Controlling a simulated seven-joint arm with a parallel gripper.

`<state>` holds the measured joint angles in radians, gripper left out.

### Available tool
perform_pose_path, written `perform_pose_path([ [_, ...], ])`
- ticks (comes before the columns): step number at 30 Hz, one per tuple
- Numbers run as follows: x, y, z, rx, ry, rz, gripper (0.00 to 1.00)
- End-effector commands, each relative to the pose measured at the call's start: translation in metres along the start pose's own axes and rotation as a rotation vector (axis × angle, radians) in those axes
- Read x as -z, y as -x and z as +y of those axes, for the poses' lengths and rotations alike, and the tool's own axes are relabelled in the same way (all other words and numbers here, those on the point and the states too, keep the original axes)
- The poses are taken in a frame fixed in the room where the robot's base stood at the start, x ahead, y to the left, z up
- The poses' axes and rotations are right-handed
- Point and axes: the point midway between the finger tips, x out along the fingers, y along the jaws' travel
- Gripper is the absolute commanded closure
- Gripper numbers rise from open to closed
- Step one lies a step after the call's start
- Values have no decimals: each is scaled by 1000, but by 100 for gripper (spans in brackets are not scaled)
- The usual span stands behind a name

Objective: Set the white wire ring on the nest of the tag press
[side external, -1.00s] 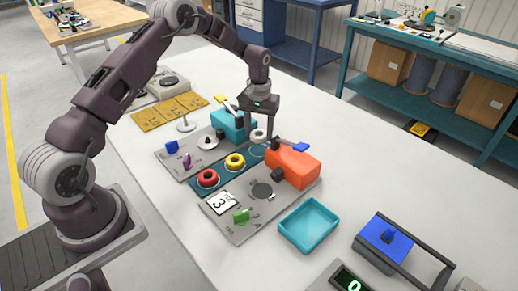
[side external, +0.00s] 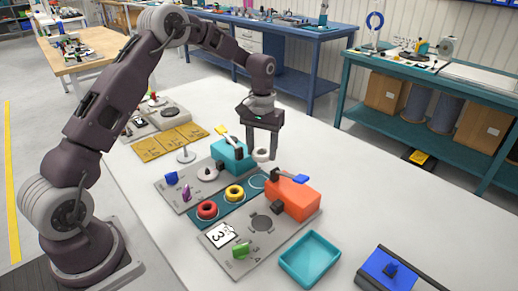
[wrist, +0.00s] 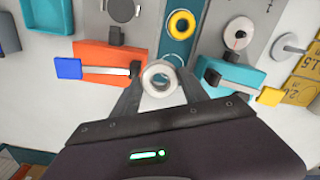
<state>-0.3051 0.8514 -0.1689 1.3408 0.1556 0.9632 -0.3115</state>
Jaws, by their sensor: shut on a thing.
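The white wire ring (side external: 262,155) is between the fingertips of my gripper (side external: 262,152). My gripper is shut on it and holds it above the rack's empty round place. In the wrist view the ring (wrist: 160,77) sits flat between both fingertips, its hole showing. Two presses stand near: an orange one with a blue lever (side external: 292,199) and a teal one with a yellow lever (side external: 229,154). A round grey nest (side external: 262,223) lies bare on the orange press's plate. A pale disc with a post (side external: 207,174) lies on the teal press's plate. I cannot tell which is the tag press.
The teal rack (side external: 223,212) between the plates holds a red ring (side external: 207,210) and a yellow ring (side external: 234,192). A green clip (side external: 241,250) and a number card (side external: 221,236) are on the front plate. An empty teal tray (side external: 310,259) lies to the right.

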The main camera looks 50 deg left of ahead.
Motion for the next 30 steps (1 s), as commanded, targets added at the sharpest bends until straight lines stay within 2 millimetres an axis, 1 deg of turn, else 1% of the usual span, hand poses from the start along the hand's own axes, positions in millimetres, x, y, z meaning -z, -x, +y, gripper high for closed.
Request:
perform_pose_path([
  [5,-40,0,24,1,-135,-2,89],
  [6,-50,0,30,1,-170,-2,89],
  [9,-75,0,41,1,-252,-1,89],
  [12,-96,0,48,1,-321,0,89],
  [17,-125,0,56,-1,-410,0,89],
  [18,-129,-3,57,0,-424,-1,89],
  [21,-128,-22,57,-1,-419,-3,89],
  [23,-127,-30,56,0,-418,-2,89],
  [24,-127,-38,56,0,-418,-3,89],
  [29,-126,-54,56,0,-417,-1,89],
  [30,-127,-60,56,0,-417,-2,89],
])
